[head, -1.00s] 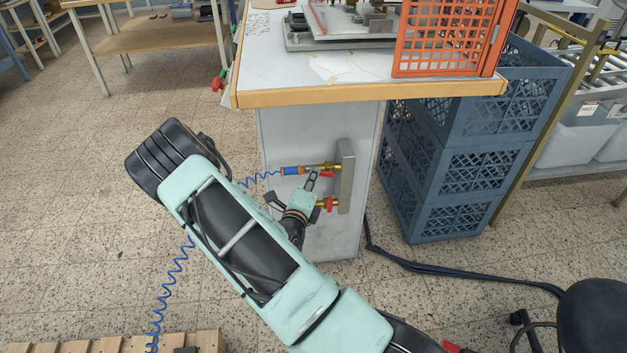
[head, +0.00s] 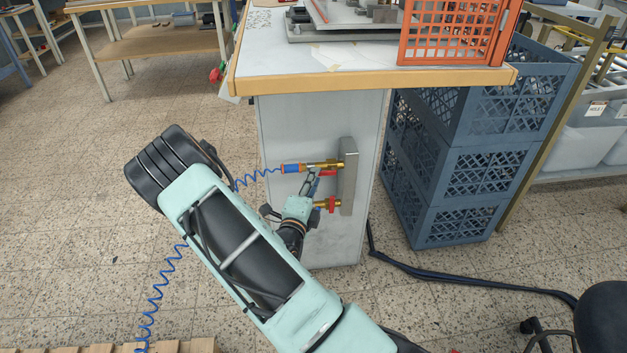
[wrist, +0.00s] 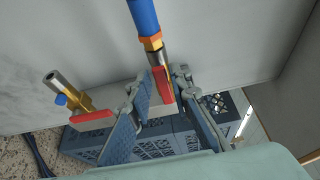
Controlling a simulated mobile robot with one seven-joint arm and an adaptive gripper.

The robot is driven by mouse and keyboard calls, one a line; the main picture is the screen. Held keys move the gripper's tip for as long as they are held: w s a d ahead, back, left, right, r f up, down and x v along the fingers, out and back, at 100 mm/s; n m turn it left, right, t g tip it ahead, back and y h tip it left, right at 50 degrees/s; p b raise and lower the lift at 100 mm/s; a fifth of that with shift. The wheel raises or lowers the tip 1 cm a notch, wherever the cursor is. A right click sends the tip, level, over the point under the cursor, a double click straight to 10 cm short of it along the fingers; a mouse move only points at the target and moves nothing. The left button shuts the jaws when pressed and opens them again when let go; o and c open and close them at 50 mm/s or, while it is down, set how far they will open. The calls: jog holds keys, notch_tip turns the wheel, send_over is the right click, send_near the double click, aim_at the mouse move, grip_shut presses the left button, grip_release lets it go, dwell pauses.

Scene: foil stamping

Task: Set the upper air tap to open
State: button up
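The upper air tap (head: 322,165) is brass, with a blue hose fitting, on a grey block on the cabinet's side. Its red lever (head: 328,173) shows just under the body. In the wrist view the red lever (wrist: 162,86) lies between my fingers, nearer the right one, roughly in line with the tap body. My gripper (head: 313,180) is just below the upper tap; in the wrist view its fingers (wrist: 163,100) are spread apart. I cannot tell whether a finger touches the lever. The lower tap (head: 322,204), with its own red lever (wrist: 92,120), is left of my fingers in the wrist view.
The coiled blue hose (head: 255,178) runs left from the upper tap, behind my arm. The worktop edge (head: 370,85) overhangs the taps. Stacked blue crates (head: 465,165) stand right of the cabinet (head: 290,125). Dark hoses (head: 450,283) lie on the floor.

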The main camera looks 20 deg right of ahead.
jog(key=shift+o, duration=0.8)
jog(key=v, duration=1.2)
jog(key=shift+a, duration=0.1)
